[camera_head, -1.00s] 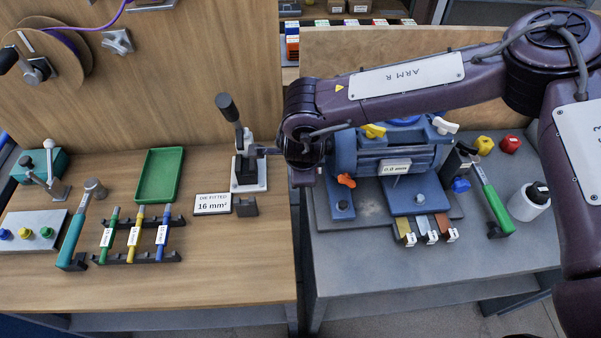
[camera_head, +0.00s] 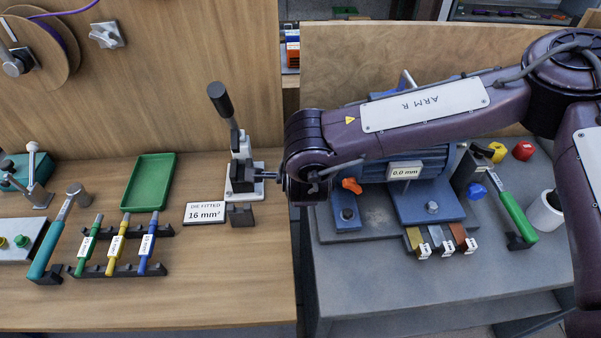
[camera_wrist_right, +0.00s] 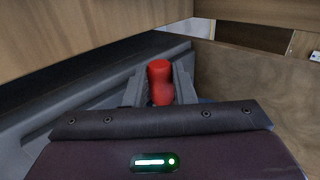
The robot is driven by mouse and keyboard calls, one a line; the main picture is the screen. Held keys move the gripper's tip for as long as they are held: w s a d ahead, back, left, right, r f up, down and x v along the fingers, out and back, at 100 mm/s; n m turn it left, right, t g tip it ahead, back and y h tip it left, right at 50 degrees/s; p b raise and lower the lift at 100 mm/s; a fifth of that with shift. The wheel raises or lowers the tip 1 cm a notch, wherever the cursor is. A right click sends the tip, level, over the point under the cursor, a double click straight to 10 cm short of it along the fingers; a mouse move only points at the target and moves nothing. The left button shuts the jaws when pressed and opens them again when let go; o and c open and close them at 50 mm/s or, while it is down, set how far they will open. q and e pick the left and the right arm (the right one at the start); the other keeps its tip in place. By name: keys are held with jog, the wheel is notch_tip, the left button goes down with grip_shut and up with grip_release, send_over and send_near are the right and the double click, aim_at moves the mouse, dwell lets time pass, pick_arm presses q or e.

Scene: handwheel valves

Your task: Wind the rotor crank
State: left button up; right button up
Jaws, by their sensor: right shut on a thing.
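The blue machine (camera_head: 440,165) stands on the grey bench at right, with a label (camera_head: 405,170) reading 0.0 mm on its front. My right arm crosses in front of its top and hides much of it, and no crank can be made out in the head view. In the right wrist view, a red cylindrical handle (camera_wrist_right: 160,72) stands between the two fingers of my right gripper (camera_wrist_right: 160,88), which is shut on it. In the head view the right gripper is hidden by its own wrist. My left gripper is not in view.
An orange wing knob (camera_head: 351,186) sits on the machine's front left. A black-handled lever tool (camera_head: 240,165) stands close left of my right wrist. A green-handled tool (camera_head: 515,212) and a white cup (camera_head: 545,212) are at right. The grey bench front (camera_head: 430,280) is clear.

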jog(key=o, duration=1)
jog(key=shift+r, duration=0.1)
jog(key=v, duration=0.7)
jog(key=shift+s+r, duration=0.25)
